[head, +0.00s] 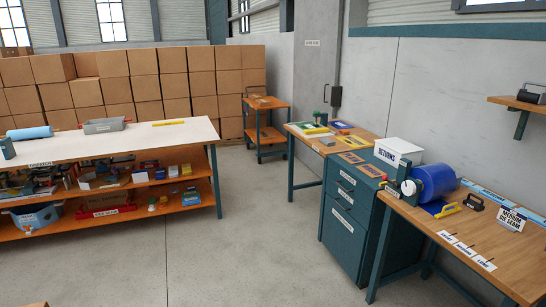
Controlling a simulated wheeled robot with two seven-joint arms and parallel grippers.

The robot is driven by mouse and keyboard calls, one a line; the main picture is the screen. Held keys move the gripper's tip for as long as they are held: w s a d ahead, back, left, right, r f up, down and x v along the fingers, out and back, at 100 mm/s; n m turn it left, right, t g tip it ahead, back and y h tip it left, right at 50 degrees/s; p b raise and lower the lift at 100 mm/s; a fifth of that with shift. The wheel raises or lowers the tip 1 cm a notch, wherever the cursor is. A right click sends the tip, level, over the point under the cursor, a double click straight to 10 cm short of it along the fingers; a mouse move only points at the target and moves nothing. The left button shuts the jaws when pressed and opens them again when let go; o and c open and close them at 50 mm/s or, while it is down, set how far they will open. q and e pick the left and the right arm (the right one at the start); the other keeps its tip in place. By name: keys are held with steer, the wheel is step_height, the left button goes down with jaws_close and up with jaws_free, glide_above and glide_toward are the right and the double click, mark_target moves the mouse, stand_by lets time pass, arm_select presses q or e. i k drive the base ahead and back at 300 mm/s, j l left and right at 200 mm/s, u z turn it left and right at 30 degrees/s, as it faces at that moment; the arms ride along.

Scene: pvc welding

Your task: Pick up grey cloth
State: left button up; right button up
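I cannot make out a grey cloth for certain in the head view. A small grey patch (328,142) lies on the far right wooden table (372,135), too small to identify. A grey tray-like thing (104,126) with reddish ends sits on the white-topped workbench (150,140) at the left. A light blue roll (30,133) lies on the same bench, farther left. Neither of my grippers shows in the view.
A blue drum-like roll (436,183) and seam signs stand on the near right bench (470,228). A drawer cabinet (350,210) stands beside it. An orange cart (266,105) and stacked cartons (145,90) are behind. The grey floor (245,235) between the benches is clear.

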mark_target(329, 142)
steer(key=i+j, duration=0.15)
steer(key=i, duration=0.5)
steer(key=i+j, duration=0.15)
steer(key=i, duration=0.45)
steer(key=i+j+u, duration=0.1)
steer(key=i, duration=0.55)
